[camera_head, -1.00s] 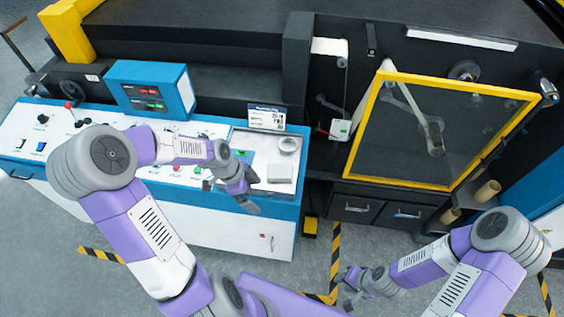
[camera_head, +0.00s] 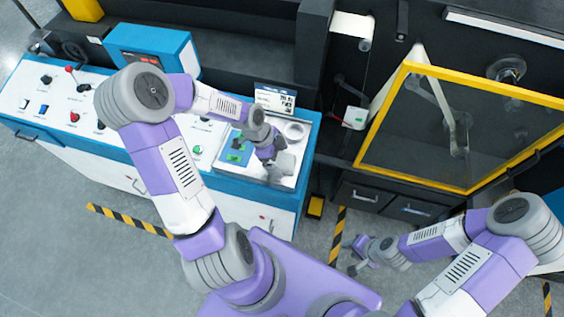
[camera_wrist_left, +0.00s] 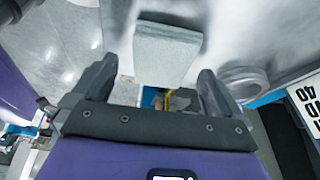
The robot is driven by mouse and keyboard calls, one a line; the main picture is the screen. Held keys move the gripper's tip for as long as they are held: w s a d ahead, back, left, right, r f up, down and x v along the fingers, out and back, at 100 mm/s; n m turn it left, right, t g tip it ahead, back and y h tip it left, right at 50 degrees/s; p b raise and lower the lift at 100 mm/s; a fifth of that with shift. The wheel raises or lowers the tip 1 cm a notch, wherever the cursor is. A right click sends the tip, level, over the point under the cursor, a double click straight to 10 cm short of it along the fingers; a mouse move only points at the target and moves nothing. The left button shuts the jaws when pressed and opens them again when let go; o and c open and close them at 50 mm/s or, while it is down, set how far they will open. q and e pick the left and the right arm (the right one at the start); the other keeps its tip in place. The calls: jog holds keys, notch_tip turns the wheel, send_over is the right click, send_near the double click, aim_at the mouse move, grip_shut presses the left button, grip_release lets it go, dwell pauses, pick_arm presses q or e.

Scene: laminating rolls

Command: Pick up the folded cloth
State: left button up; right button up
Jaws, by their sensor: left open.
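The folded cloth (camera_head: 286,163) is a small grey square on the light tray area at the right end of the blue-edged console. My left gripper (camera_head: 272,163) is in front of it in the head view and hides part of it. In the left wrist view the cloth (camera_wrist_left: 165,50) lies ahead, between the lines of the two open fingers (camera_wrist_left: 158,75). No grip on it shows, and I cannot tell the exact gap. My right gripper (camera_head: 360,262) hangs low over the floor at the right, away from the cloth; its fingers are too small to judge.
A round grey roll or ring (camera_head: 295,130) sits beside the cloth, and a label card (camera_head: 272,98) stands behind. The console (camera_head: 60,130) has knobs and buttons to the left. A yellow-framed guard (camera_head: 460,185) stands to the right.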

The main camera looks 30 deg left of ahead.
pick_arm(q)
jog(key=shift+d+f, duration=0.15)
jog(key=shift+f, duration=0.3)
jog(key=shift+w+f, duration=0.1)
jog(key=c, duration=1.1)
